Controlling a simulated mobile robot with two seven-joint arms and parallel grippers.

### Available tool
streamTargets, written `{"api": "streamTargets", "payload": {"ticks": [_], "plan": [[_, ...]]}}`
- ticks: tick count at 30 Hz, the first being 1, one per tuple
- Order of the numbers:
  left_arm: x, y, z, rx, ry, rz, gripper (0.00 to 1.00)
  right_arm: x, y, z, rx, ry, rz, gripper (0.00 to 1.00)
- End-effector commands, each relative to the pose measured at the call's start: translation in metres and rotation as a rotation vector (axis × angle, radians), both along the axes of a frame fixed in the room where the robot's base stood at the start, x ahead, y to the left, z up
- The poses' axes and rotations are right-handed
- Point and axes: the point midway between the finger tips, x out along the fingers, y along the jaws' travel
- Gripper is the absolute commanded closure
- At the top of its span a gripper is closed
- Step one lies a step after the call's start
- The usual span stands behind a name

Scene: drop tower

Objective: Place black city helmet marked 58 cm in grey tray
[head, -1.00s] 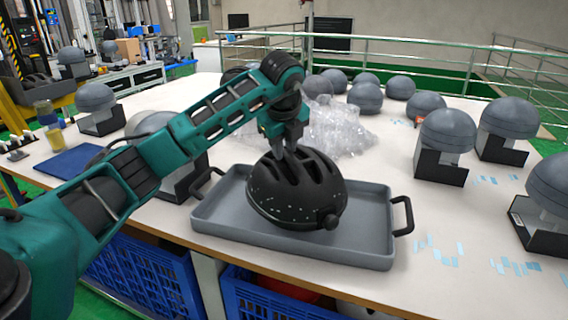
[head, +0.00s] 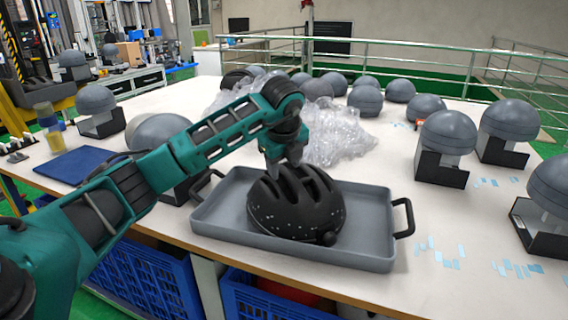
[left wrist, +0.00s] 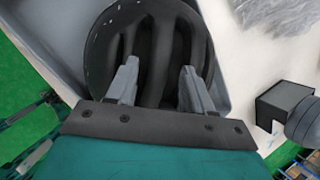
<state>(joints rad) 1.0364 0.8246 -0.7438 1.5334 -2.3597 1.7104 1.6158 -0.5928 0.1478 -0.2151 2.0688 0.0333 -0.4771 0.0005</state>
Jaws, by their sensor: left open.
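The black helmet (head: 297,208), with long vents and small pale dots, rests dome up inside the grey tray (head: 290,252). No 58 cm marking is readable. My left gripper (head: 284,165) is directly over the top of the helmet, with its fingertips at or just above the shell. In the left wrist view the two fingers of the gripper (left wrist: 158,78) are spread apart over the helmet (left wrist: 155,35). Whether a finger still touches the shell cannot be told. My right gripper is not in view.
Clear crumpled plastic wrap (head: 338,135) lies behind the tray. Several grey domes stand around the table, some on black stands, such as one at right (head: 447,132). A blue mat (head: 80,163) lies at left. The table right of the tray is mostly free, with pale blue strips.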

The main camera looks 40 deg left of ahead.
Motion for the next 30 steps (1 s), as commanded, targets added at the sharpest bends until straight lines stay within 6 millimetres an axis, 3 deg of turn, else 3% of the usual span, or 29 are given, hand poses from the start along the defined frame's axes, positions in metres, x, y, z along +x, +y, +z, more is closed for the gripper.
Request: {"api": "streamTargets", "payload": {"ticks": [8, 21, 30], "plan": [[-0.005, -0.004, 0.018, 0.0, -0.005, -0.002, 0.48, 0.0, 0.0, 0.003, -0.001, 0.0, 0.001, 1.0], [-0.036, -0.025, 0.096, -0.001, -0.004, -0.003, 0.48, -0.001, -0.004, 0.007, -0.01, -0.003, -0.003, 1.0], [-0.043, -0.029, 0.11, 0.0, -0.001, 0.0, 0.48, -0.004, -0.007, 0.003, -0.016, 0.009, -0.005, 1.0]]}}
